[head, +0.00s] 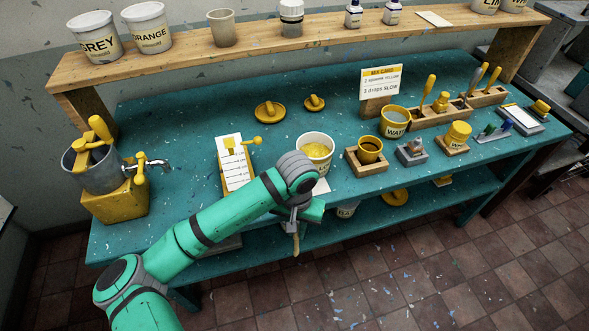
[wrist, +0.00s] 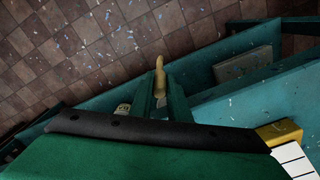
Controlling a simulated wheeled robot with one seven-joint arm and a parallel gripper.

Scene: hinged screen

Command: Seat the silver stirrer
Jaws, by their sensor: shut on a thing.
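My gripper (head: 296,222) is in front of the table's front edge, over the gap above the floor. It is shut on a tan rod-like piece (head: 296,244), which points down below the fingers. In the wrist view the same tan piece (wrist: 159,68) sticks out between the green fingers (wrist: 160,100), with a rounded end. I cannot tell whether it is part of the silver stirrer; no silver part of it shows clearly. A white cup of yellow paint (head: 316,150) stands on the table behind my wrist, partly hidden by it.
The teal table (head: 190,130) holds a grey pot on a yellow base (head: 116,203), a white ruled card (head: 234,165), a yellow cup in a wooden block (head: 369,152), and a wooden rack with yellow-handled tools (head: 440,112). A lower shelf (head: 365,212) runs below.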

